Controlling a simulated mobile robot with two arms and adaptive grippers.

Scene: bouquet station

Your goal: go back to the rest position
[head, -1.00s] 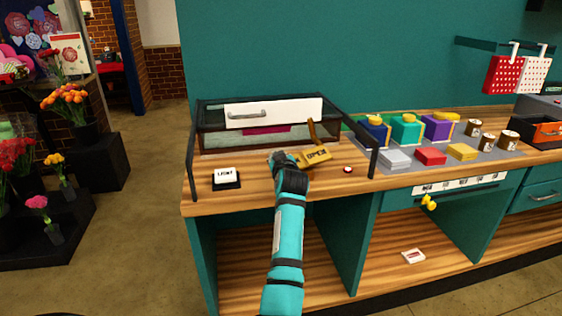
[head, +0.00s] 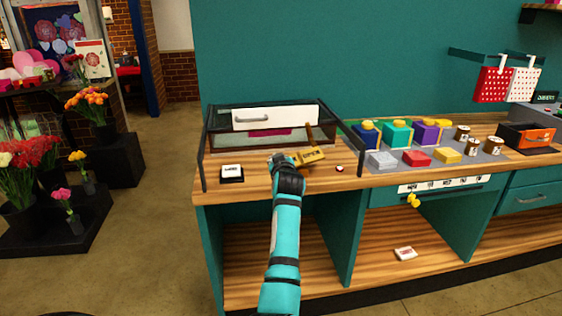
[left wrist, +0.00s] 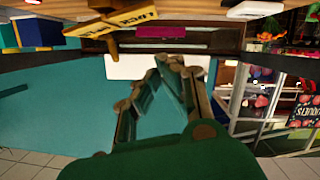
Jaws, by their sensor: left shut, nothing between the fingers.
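My left gripper (head: 284,161) is above the wooden counter in the head view, at the end of my teal arm. It is shut and empty. Its fingers come together in the left wrist view (left wrist: 170,62). A yellow sign with dark lettering (head: 311,156) is just right of it in the head view; I cannot tell if they touch. The sign also shows at the top of the left wrist view (left wrist: 118,22). Behind the gripper is a glass-sided case with a white handled panel (head: 275,116). My right gripper is not in view.
A black-based switch (head: 231,173) and a small red button (head: 339,169) are on the counter (head: 260,187). Coloured boxes (head: 397,132) and blocks (head: 417,158) stand on the right. Flower stands (head: 65,222) are at left, with open floor (head: 160,215) between.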

